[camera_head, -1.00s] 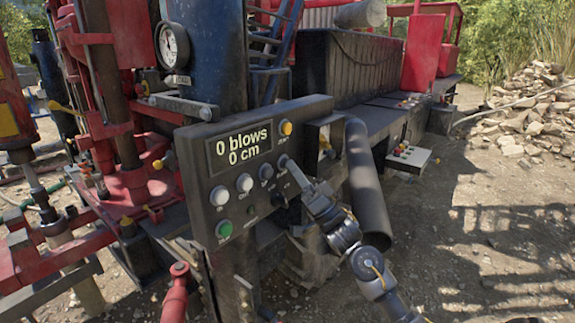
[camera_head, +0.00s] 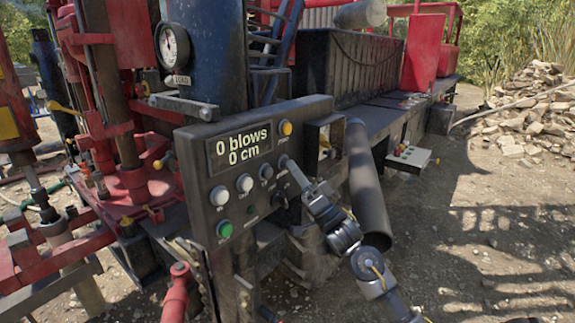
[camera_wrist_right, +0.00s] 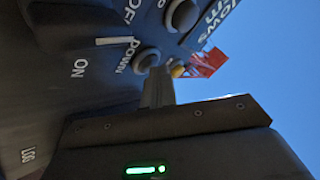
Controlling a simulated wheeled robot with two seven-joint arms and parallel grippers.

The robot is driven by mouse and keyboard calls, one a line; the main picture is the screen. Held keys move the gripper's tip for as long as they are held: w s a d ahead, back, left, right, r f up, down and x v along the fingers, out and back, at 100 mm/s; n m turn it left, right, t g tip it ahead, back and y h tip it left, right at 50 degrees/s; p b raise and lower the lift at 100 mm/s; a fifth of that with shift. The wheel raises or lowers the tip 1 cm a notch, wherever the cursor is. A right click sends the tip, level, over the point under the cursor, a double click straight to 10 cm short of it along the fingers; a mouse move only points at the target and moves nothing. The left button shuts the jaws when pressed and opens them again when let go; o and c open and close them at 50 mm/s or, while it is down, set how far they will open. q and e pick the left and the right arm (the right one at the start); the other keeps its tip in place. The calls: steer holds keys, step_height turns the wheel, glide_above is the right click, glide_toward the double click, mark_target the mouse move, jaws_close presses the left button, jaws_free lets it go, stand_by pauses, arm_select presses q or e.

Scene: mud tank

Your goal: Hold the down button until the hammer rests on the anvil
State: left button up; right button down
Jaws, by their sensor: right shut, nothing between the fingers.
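The down button (camera_wrist_right: 147,60), a round grey button beside the label DOWN, is on the dark control panel (camera_head: 200,150). My right gripper (camera_head: 289,166) is shut and empty, its fingertips at this button. In the right wrist view the fingers (camera_wrist_right: 158,74) overlap the button's edge; I cannot tell how far it is pressed. The panel display (camera_head: 241,147) reads 0 blows and 0 cm. A red block with a yellow patch (camera_head: 10,115), possibly the hammer, hangs at the left edge above a metal rod. I cannot clearly make out the anvil. My left gripper is not in view.
Other white buttons (camera_head: 219,196), a green button (camera_head: 224,229) and a yellow knob (camera_head: 286,128) sit on the panel. A dark slanting pipe (camera_head: 366,185) stands close behind my right arm. Red rig parts fill the left; open gravel lies to the right.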

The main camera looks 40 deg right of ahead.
steer(key=shift+s+d, duration=0.3)
steer(key=shift+s, duration=0.6)
steer(key=shift+s+p, duration=0.1)
steer(key=shift+p, duration=0.25)
steer(key=shift+s+d+p, duration=0.15)
steer(key=shift+s+d, duration=0.1)
steer(key=shift+s, duration=0.5)
steer(key=shift+s+d+p, duration=0.2)
steer(key=shift+s, duration=0.6)
steer(key=shift+s+d+p, duration=0.15)
steer(key=shift+s+d, duration=0.1)
steer(key=shift+s, duration=0.5)
